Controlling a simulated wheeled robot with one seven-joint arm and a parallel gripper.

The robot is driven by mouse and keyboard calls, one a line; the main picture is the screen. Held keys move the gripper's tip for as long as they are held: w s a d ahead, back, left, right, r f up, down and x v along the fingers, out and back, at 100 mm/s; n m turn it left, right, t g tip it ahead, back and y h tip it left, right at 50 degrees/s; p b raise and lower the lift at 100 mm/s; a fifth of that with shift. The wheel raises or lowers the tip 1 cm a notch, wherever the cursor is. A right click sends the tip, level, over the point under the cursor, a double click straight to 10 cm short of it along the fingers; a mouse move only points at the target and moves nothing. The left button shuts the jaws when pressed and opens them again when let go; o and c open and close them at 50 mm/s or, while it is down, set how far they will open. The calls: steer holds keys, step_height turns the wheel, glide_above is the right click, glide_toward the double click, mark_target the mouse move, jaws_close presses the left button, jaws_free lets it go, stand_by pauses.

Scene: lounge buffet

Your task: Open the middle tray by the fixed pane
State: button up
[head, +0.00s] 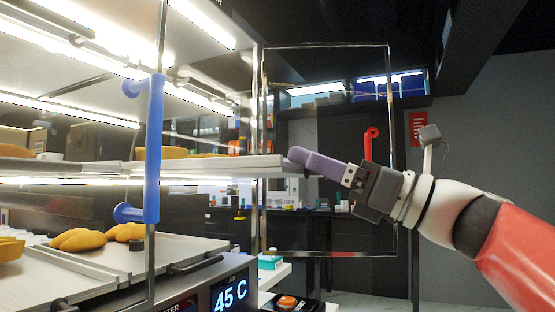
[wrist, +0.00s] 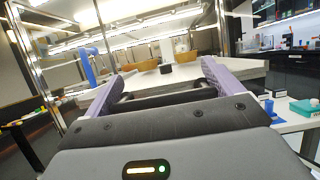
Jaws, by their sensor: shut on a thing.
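The middle tray (head: 215,165) is a pale shelf-like tray in the glass cabinet, with tan food on it. Its front end reaches the cabinet's front frame. My gripper (head: 294,154) is at that front end, its purple fingers level with the tray. In the wrist view my gripper (wrist: 160,74) has a finger on each side of a dark bar-like handle (wrist: 165,98) at the edge of the middle tray (wrist: 235,72). The exact contact is partly hidden. A blue upright handle (head: 153,150) is on a pane left of my gripper; it also shows in the wrist view (wrist: 88,68).
A metal-framed clear pane (head: 327,45) stands at the right, around my gripper in the picture. A lower tray (head: 190,248) holds golden bread. A teal box (head: 270,261) sits on a white counter.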

steer(key=shift+s+d, duration=0.3)
steer(key=shift+d, duration=0.45)
steer(key=shift+s+d, duration=0.3)
steer(key=shift+d, duration=0.4)
steer(key=o, duration=1.1)
steer(key=v, duration=0.8)
steer(key=shift+a, duration=0.1)
